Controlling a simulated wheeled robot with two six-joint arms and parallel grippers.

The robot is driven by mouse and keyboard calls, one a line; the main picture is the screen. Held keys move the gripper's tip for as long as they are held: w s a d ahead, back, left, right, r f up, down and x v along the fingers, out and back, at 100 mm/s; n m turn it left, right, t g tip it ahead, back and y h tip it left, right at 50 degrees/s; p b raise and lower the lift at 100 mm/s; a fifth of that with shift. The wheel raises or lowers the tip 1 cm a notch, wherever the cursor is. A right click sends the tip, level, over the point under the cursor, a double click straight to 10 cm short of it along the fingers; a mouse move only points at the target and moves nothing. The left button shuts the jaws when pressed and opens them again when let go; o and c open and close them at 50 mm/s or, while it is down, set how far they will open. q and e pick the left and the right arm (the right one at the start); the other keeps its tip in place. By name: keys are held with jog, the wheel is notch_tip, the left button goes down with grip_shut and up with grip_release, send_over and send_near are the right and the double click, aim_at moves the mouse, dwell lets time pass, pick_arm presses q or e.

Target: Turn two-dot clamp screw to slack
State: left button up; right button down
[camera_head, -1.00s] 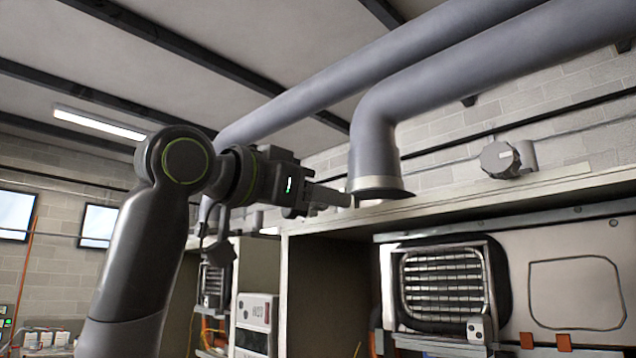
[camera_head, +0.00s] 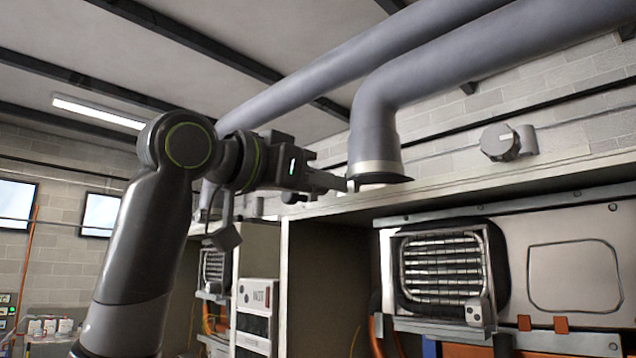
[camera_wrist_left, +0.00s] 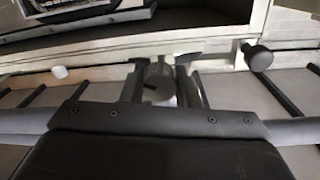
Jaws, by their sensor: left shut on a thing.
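My left gripper (camera_head: 348,184) reaches in from the left, level with the top ledge of the cabinet, at the foot of the grey flue pipe. In the left wrist view its two dark fingers (camera_wrist_left: 160,78) are shut on a round grey knob (camera_wrist_left: 160,90) with a dark line on its face. This looks like the clamp screw; no dots show on it. In the head view the gripped knob is hidden by the fingers and pipe foot. A pale tag with dark dots (camera_head: 474,314) sits below the right heater's grille. My right gripper is out of view.
The flue pipe (camera_head: 374,130) rises close beside the left fingertips. The cabinet ledge (camera_head: 470,190) runs under them. The heater grille (camera_head: 443,270) is below. Another dark knob (camera_wrist_left: 257,57) shows in the wrist view.

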pick_arm(q)
jog(key=n+b, duration=0.2)
jog(key=n, duration=0.1)
jog(key=shift+r+n+t+b, duration=0.1)
jog(key=shift+n+t+b, duration=0.2)
jog(key=shift+n+b, duration=0.85)
jog(key=shift+n+p, duration=0.45)
jog(key=shift+n, duration=0.2)
jog(key=o, duration=0.7)
jog(key=shift+o, duration=1.4)
jog(key=shift+w, duration=0.15)
